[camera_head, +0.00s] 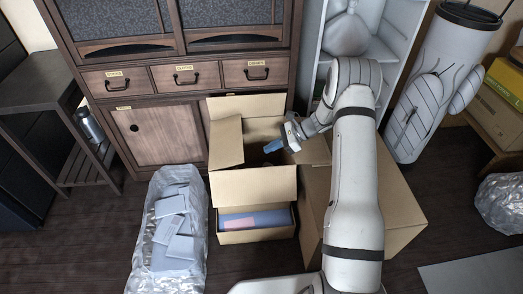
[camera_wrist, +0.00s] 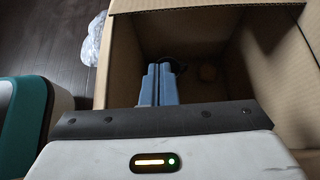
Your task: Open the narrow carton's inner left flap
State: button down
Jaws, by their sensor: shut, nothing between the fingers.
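An open cardboard carton stands in front of the wooden cabinet. Its back flap (camera_head: 247,105) stands up and its front flap (camera_head: 253,187) leans outward. Its left flap (camera_head: 226,144) stands tilted along the left side of the opening. The right side is partly hidden by my arm. My gripper (camera_head: 272,146) is over the opening, right of the left flap and apart from it. In the wrist view its blue fingers (camera_wrist: 158,78) are together with nothing between them, above a dark carton interior. A carton wall (camera_wrist: 124,60) shows left of the fingers.
A low box (camera_head: 256,236) with blue and pink contents sits in front. A larger carton (camera_head: 398,205) is under my arm at right. A clear bag of grey pieces (camera_head: 168,230) lies left. The cabinet (camera_head: 165,145) is close behind. A teal-and-white object (camera_wrist: 22,115) shows in the wrist view.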

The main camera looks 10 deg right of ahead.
jog(key=b+x, duration=0.3)
jog(key=x, duration=0.5)
jog(key=shift+s+a+r+b, duration=0.1)
jog(key=shift+a+r+b, duration=0.15)
jog(key=shift+r, duration=0.7)
jog(key=shift+a+r+b, duration=0.15)
jog(key=shift+a+r, duration=0.2)
jog(key=shift+r, duration=0.65)
